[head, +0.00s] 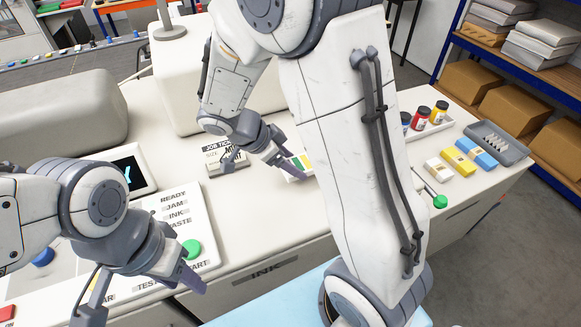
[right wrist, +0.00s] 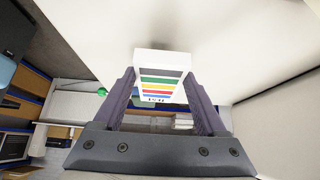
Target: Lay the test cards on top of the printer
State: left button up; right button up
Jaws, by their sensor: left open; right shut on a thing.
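The printer (head: 150,100) is a large white machine across the middle of the head view, with a labelled button panel (head: 172,208), a screen and a drawer marked INK. My right gripper (head: 276,158) is low over its white top surface, shut on a white test card (head: 300,166) with coloured bars. In the right wrist view the card (right wrist: 161,80) sits between both fingers, its striped face towards the camera. My left gripper (head: 146,296) is open and empty, over the panel's front edge near the green button. I cannot tell whether the card touches the surface.
A job ticket (head: 222,160) lies just left of my right gripper. Ink bottles (head: 421,117), small coloured blocks (head: 462,160) and a grey slotted tray (head: 495,146) stand to the right. My right arm hides part of the middle. Shelves (head: 500,90) with boxes stand behind.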

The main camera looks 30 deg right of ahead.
notch_tip(320, 180, down, 3)
jog(key=shift+f+p, duration=0.15)
jog(key=shift+p, duration=0.4)
jog(key=shift+f, duration=0.15)
jog(key=shift+f, duration=0.1)
